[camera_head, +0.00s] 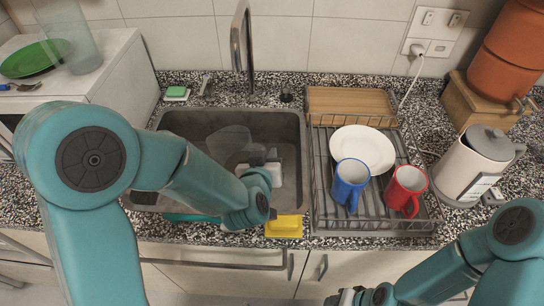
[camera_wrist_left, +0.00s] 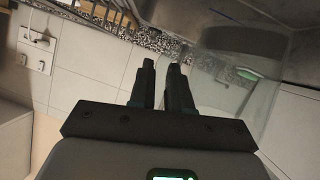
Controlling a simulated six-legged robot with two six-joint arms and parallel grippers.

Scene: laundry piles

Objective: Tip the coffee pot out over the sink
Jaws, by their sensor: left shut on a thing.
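The coffee pot (camera_head: 230,141) is a clear glass vessel, faint against the grey sink (camera_head: 180,124). It is over or inside the basin and looks tilted; I cannot tell whether liquid is in it. My left gripper (camera_head: 262,158) is at the pot's right side, over the basin. In the left wrist view the glass of the pot (camera_wrist_left: 238,85) is right beside the fingers of my left gripper (camera_wrist_left: 160,82), which are close together on it; the grip point itself is hard to see. My right gripper (camera_head: 348,297) is low at the bottom edge, far from the sink, its fingers unclear.
A tall faucet (camera_head: 239,42) rises behind the sink. Right of it is a dish rack (camera_head: 325,200) with a white plate (camera_head: 364,148), a blue mug (camera_head: 350,182) and a red mug (camera_head: 405,188). A kettle (camera_head: 470,170) stands farther right. A yellow cloth (camera_head: 284,227) lies at the front edge.

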